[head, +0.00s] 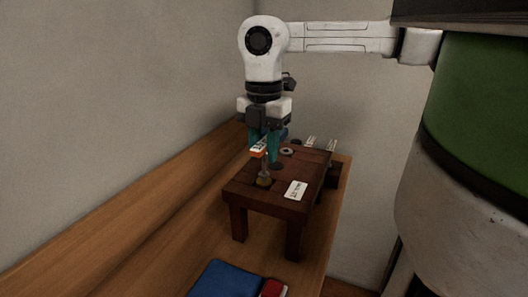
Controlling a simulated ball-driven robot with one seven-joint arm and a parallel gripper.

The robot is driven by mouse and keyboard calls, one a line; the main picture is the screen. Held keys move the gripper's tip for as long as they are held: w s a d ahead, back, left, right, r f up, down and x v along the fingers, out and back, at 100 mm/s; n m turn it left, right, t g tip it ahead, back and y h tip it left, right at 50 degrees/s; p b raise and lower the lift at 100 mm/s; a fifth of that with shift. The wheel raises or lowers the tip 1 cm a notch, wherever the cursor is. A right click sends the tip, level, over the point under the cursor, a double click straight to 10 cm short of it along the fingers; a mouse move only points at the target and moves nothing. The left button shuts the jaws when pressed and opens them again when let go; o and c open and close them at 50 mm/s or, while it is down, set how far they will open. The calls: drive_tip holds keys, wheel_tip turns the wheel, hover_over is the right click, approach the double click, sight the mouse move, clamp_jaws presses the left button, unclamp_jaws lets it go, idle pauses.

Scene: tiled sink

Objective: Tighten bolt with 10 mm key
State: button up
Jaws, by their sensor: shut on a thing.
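My gripper (264,156), with teal fingers, points down over a small dark wooden stand (245,189). It is shut on what looks like the key, a tool with a white and orange tag-like part (258,149) showing at the left of the fingers. A thin grey shaft runs down below this to a brass-coloured bolt or socket (264,182) on the stand's near left part. Whether the shaft touches or sits on the brass piece is too small to tell. The fingers hide much of the held tool.
A white label card (296,190) lies on the stand's right part. A grey ring (287,151) lies farther back, with several pale tools (332,146) behind. A blue flat object (224,280) and a red and white one (272,288) lie on the wooden bench (170,240). A wall stands left.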

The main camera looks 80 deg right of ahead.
drive_tip(key=shift+r+m+b, duration=0.1)
drive_tip(key=shift+m+b, duration=0.4)
drive_tip(key=shift+m, duration=0.4)
drive_tip(key=o, duration=1)
drive_tip(key=shift+c, duration=0.2)
drive_tip(key=shift+r+p, duration=2)
drive_tip(key=shift+r, duration=1.5)
drive_tip(key=shift+s+f, duration=0.1)
